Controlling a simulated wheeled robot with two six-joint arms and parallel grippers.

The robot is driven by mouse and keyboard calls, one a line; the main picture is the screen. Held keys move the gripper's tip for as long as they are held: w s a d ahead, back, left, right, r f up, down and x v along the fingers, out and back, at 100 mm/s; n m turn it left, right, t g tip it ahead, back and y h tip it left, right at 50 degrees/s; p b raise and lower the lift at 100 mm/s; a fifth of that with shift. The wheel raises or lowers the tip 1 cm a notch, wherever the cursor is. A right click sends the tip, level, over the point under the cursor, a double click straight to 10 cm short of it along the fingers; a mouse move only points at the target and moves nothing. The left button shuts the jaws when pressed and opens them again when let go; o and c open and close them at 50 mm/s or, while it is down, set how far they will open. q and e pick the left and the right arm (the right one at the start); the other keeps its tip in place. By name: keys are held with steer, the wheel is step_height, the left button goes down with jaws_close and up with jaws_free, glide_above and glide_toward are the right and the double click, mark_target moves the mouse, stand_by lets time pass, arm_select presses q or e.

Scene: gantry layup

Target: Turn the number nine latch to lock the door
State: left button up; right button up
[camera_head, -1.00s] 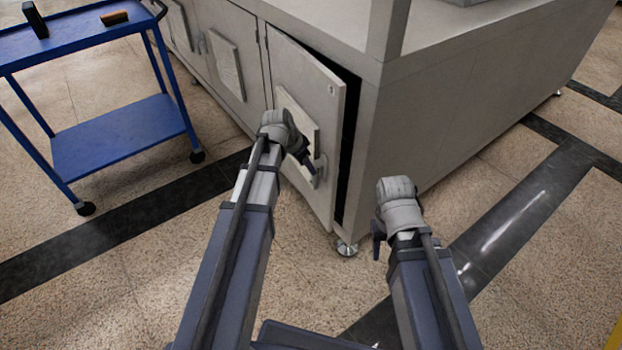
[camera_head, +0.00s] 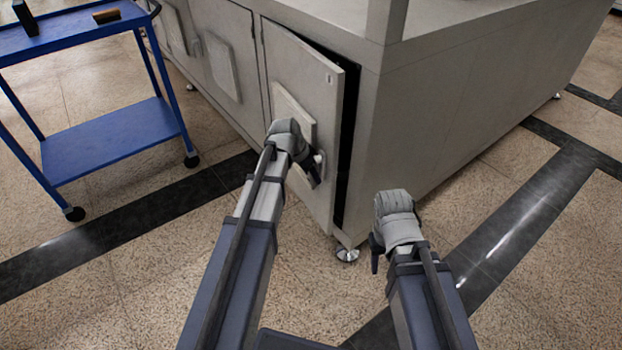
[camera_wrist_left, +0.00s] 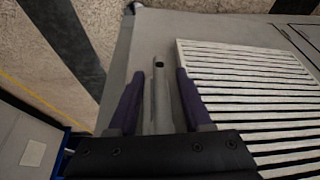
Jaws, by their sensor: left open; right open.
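The grey cabinet door (camera_head: 318,105) with a small mark near its top corner stands slightly ajar, a dark gap along its right edge. The mark is too small to read. A pale latch handle (camera_head: 320,158) on the door is partly hidden by my left gripper (camera_head: 313,172). In the left wrist view the latch is a grey bar (camera_wrist_left: 161,98) between the two open fingers of my left gripper (camera_wrist_left: 158,88); I cannot tell whether they touch it. My right gripper (camera_head: 377,255) hangs apart from the cabinet, low to the right of the door, empty.
A louvred panel (camera_wrist_left: 245,90) lies beside the latch on the door. Other closed doors (camera_head: 228,55) run left along the cabinet. A blue cart (camera_head: 110,140) stands at the left, holding small items on top. The cabinet foot (camera_head: 347,255) is below. Floor at right is clear.

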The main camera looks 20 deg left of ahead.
arm_select(q)
jaws_close()
stand_by(0.4)
stand_by(1.0)
